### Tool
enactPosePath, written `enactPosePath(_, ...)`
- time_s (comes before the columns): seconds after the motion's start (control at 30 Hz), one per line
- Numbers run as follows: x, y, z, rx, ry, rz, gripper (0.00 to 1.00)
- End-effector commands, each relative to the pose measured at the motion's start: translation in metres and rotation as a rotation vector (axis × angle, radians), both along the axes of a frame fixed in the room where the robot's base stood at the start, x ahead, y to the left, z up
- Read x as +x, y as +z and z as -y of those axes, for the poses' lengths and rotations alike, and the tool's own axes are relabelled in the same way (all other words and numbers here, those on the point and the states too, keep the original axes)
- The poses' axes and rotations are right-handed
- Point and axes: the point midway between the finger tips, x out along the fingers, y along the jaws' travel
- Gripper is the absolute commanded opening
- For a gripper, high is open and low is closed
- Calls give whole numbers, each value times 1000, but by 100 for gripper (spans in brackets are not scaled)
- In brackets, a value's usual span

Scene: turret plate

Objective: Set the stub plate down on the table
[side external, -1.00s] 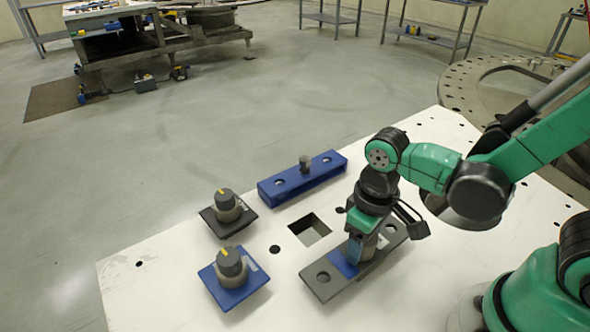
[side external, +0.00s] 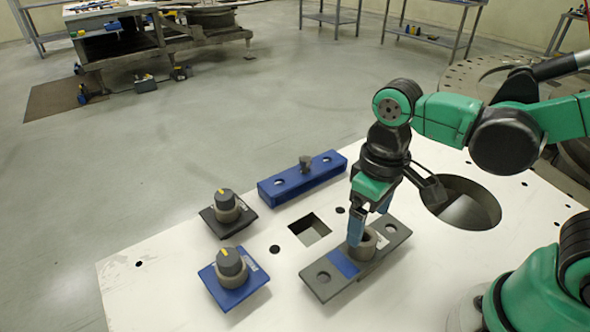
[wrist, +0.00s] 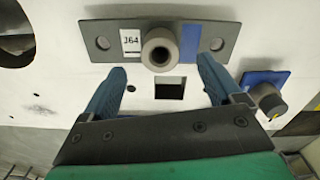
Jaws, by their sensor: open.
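The stub plate (side external: 323,280) is a long dark grey plate with a blue band, a hole toward each end and a short grey tubular stub in its middle. It lies flat on the white table (side external: 180,258). In the wrist view the plate (wrist: 213,40) shows a white "J64" label beside the stub (wrist: 159,48). My gripper (side external: 369,231) is above the plate with its blue fingers spread near the top of the stub. In the wrist view my gripper (wrist: 158,75) is open and empty, its fingertips apart from the stub.
A blue block (side external: 300,180) with a small grey post lies behind the square table opening (side external: 310,230). Left are a black plate (side external: 227,222) and a blue plate (side external: 233,290), each with a yellow-marked knob. A large round hole (side external: 465,205) is at right.

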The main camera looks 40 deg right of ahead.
Motion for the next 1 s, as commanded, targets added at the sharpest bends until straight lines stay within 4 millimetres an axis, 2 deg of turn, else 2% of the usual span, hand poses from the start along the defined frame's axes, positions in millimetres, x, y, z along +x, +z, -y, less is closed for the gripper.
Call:
enactPosePath(0.3, 0, 46, 0, 0, 0, 0, 86)
enactPosePath(0.57, 1, 64, 2, 4, -7, 16, 86)
enactPosePath(0.67, 10, 59, 12, 30, -52, 138, 86)
enactPosePath(0.83, 33, 50, 41, 62, -154, 463, 86)
enactPosePath(1.0, 42, 50, 55, 60, -194, 616, 86)
